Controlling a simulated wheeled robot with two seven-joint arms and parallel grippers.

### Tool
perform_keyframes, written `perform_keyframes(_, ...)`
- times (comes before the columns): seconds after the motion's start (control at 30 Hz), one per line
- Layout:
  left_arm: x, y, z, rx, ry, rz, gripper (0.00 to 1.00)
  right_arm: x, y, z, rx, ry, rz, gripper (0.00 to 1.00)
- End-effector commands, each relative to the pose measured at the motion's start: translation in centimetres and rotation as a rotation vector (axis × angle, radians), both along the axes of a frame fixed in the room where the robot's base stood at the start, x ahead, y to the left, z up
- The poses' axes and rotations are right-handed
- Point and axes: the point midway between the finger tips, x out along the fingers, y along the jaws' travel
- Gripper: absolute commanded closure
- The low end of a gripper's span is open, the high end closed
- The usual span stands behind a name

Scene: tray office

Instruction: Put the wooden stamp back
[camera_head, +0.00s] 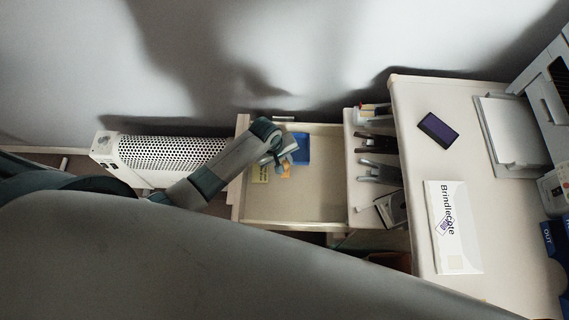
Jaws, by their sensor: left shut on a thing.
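My left gripper (284,157) hangs over the open drawer (325,197) near its left end. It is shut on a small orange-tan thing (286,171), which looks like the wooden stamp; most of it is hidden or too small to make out. I cannot tell whether it touches the drawer floor. A blue item (301,149) lies in the drawer just right of the gripper, and a pale yellow item (260,173) lies to its left. My right gripper is out of view.
The drawer's right half is bare. A rack of dark office tools (378,145) stands right of it. The desk (480,180) holds a dark purple pad (437,129), a Brindlecote box (455,262) and a grey tray (508,135). A white perforated heater (165,155) stands left.

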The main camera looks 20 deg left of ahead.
Motion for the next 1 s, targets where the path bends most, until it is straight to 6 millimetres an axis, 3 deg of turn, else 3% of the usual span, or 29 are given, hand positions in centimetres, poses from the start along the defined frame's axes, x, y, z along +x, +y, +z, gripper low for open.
perform_keyframes(0.13,0.0,0.0,-1.6,0.001,0.002,-0.001,0.91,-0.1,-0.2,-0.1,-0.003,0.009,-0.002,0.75)
perform_keyframes(0.6,0.0,0.0,-2.1,0.001,0.001,0.0,0.91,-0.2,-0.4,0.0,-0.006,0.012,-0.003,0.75)
perform_keyframes(0.63,0.0,0.0,-2.1,0.001,0.001,0.0,0.7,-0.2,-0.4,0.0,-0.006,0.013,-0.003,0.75)
perform_keyframes(0.7,0.0,0.0,-2.1,0.0,0.0,0.0,0.58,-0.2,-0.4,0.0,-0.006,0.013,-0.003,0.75)
perform_keyframes(1.0,0.0,0.0,-2.0,0.0,0.0,0.0,0.58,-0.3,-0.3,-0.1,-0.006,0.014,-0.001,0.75)
